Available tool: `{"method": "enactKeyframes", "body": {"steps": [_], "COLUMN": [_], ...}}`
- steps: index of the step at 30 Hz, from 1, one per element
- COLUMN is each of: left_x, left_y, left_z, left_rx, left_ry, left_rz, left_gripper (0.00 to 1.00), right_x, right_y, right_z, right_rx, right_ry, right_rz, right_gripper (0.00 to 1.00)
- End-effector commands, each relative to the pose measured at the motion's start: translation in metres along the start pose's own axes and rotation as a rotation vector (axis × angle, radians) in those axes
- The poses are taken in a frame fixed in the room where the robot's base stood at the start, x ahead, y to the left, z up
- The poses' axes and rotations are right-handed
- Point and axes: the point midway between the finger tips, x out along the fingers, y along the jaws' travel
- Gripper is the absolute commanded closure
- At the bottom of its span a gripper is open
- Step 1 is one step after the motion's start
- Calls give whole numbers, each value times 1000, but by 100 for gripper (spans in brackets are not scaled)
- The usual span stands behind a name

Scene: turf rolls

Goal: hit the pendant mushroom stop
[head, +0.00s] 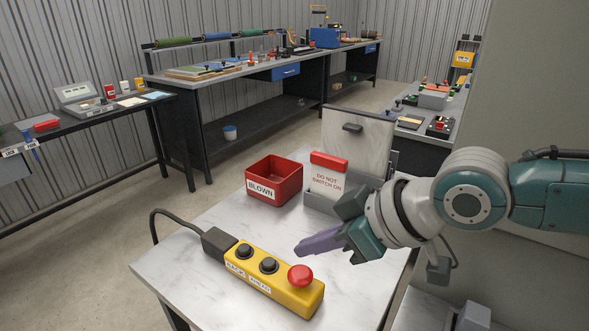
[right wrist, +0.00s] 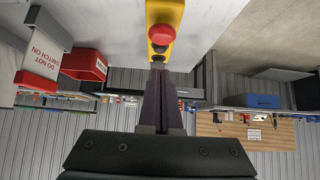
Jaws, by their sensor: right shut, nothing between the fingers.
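The yellow pendant (head: 268,283) lies on the pale marbled table, with two black buttons and the red mushroom stop (head: 300,276) at its near right end. A black cable leaves its far left end. In the head view my right gripper (head: 297,250) is shut and empty, its dark purple fingers a little above and behind the mushroom stop, apart from it. In the right wrist view the mushroom stop (right wrist: 162,34) shows beyond the tips of the shut fingers (right wrist: 158,68), and the fingertips partly cover the pendant. My left gripper is not in view.
A red bin labelled BLOWN (head: 273,182) and a white "DO NOT SWITCH ON" sign (head: 327,178) stand at the back of the table, beside a grey open-lidded box (head: 357,140). The table surface left of the pendant is clear. Workbenches stand farther back.

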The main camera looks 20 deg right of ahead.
Motion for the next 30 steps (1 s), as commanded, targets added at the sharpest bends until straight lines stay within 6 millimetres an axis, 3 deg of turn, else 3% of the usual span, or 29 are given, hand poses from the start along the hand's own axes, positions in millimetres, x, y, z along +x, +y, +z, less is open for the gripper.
{"method": "enactKeyframes", "body": {"steps": [1,6,12,18,30], "left_x": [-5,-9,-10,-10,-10], "left_y": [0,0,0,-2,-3], "left_z": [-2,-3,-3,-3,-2], "left_rx": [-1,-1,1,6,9], "left_ry": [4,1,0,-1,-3], "left_rz": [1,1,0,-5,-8], "left_gripper": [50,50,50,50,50], "right_x": [-16,-52,-84,-96,-97], "right_y": [1,1,1,1,1], "right_z": [1,2,2,1,1], "right_rx": [0,-4,-1,0,0], "right_ry": [-3,-3,-1,1,2], "right_rz": [1,2,2,1,1], "right_gripper": [100,100,100,100,100]}}
